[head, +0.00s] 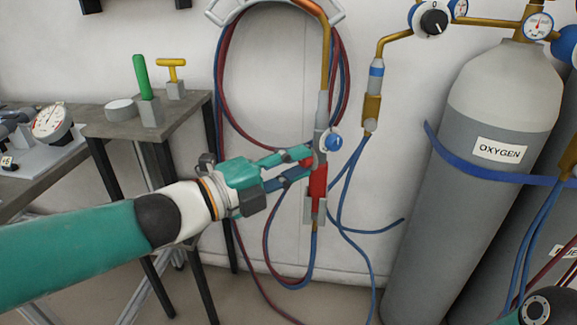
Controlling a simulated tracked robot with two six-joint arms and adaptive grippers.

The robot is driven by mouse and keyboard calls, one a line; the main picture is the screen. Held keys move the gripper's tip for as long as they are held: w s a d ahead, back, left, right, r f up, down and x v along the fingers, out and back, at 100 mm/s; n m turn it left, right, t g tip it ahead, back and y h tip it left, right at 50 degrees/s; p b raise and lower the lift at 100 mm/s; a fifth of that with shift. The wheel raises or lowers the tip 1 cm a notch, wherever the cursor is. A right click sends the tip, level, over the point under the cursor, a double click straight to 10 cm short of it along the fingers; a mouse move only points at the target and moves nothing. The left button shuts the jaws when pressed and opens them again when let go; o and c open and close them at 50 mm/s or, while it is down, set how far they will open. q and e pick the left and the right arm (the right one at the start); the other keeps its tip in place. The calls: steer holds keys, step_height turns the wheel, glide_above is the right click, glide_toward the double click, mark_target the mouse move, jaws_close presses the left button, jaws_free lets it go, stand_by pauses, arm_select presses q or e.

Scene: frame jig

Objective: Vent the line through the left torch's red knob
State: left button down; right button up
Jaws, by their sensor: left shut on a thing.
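The left torch (322,110) hangs upright in front of the wall, with a copper neck, a grey body and a red lower section (319,178). A blue knob (334,143) is on its right side. The red knob (308,163) is on its left side, mostly hidden by my left gripper (307,163). My left gripper comes in from the left with its teal fingers at the torch and is shut on the red knob. How far the knob is turned cannot be seen. My right gripper is not in view.
Red and blue hoses (222,80) loop behind the torch. A grey oxygen cylinder (470,190) with a blue strap stands at right. A brass fitting (371,108) hangs between. A bench (185,108) at left holds a green-handled tool (141,78) and a yellow T-handle (171,64).

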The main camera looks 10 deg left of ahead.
arm_select(q)
steer(key=shift+f, duration=0.15)
steer(key=c, duration=0.9)
jaws_free()
steer(key=v, duration=1.2)
